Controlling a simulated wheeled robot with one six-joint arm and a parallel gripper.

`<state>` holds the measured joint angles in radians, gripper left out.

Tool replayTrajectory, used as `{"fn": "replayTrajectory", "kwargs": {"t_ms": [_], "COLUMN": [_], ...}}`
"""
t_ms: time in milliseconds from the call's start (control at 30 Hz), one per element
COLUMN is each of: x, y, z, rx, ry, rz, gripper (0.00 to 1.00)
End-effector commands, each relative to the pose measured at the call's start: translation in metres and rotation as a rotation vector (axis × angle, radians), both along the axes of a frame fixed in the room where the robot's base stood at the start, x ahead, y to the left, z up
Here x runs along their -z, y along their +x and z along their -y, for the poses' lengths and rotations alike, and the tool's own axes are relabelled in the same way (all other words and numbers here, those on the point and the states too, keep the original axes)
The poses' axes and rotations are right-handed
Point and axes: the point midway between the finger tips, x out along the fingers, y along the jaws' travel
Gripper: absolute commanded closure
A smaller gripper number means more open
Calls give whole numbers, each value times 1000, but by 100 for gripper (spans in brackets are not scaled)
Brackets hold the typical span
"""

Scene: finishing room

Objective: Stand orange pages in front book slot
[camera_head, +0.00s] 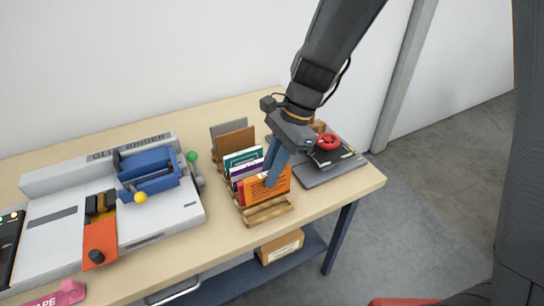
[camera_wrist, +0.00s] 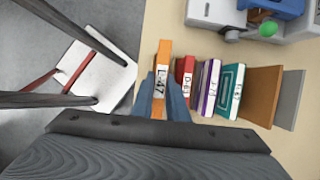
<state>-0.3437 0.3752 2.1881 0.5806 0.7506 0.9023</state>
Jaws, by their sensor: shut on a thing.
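The orange pages (camera_head: 262,191) stand upright at the front end of the wooden book rack (camera_head: 267,211), before the other books. In the wrist view the orange spine (camera_wrist: 161,77) carries a label that looks like L-47. My gripper (camera_head: 277,174) has its blue fingers on the orange pages from above; in the wrist view the fingers (camera_wrist: 168,92) lie on both sides of the spine. Whether the lower edge of the pages rests on the rack's floor is hidden. Red (camera_wrist: 184,78), purple (camera_wrist: 208,82) and teal (camera_wrist: 230,88) books stand behind them.
Brown (camera_head: 235,140) and grey (camera_wrist: 289,99) boards stand at the rack's back. A glue binder machine (camera_head: 140,185) fills the table's left. A dark flat device with a red ring (camera_head: 327,142) lies to the right. The table's front right corner (camera_head: 345,190) is clear.

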Motion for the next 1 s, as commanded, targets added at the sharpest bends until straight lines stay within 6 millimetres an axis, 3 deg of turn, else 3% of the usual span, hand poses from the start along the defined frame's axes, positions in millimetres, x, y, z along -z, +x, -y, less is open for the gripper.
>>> {"fn": "replayTrajectory", "kwargs": {"t_ms": [267, 700, 1000], "x": [10, 51, 58], "y": [1, 1, 0], "z": [0, 0, 0], "rx": [-1, -2, -2], "ry": [0, 0, 0], "rz": [0, 0, 1], "gripper": [100, 100, 100]}}
